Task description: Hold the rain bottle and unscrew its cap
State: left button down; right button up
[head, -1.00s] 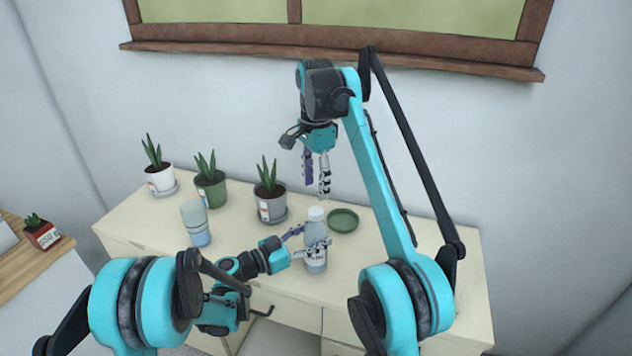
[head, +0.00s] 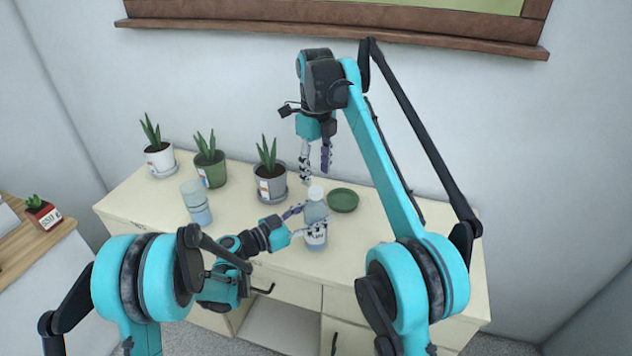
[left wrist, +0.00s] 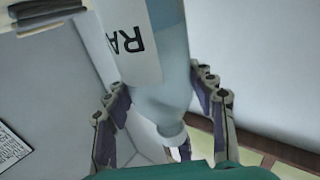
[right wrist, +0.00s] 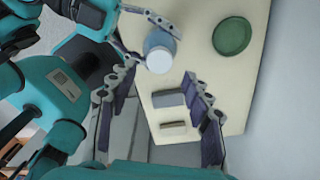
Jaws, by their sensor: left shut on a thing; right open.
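The rain bottle (head: 316,213) is a pale blue-grey bottle with a white cap (head: 316,192), upright near the cabinet's front edge. My left gripper (head: 303,225) is shut on it from the left. In the left wrist view the bottle (left wrist: 160,70) lies between the fingers, and its label shows "RA". My right gripper (head: 316,178) is open and empty, pointing down just above the cap. In the right wrist view the cap (right wrist: 159,60) is between and beyond the open fingertips, apart from them. I cannot tell whether the bottle's base touches the top.
The cream cabinet top (head: 380,255) also holds a green dish (head: 342,200) right of the bottle, a clear tumbler (head: 196,203) at left, and a row of potted plants (head: 270,184) behind. The wall and window sill (head: 330,33) stand at the back.

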aim_at(316, 189)
jog(key=shift+f, duration=2.75)
grip_shut()
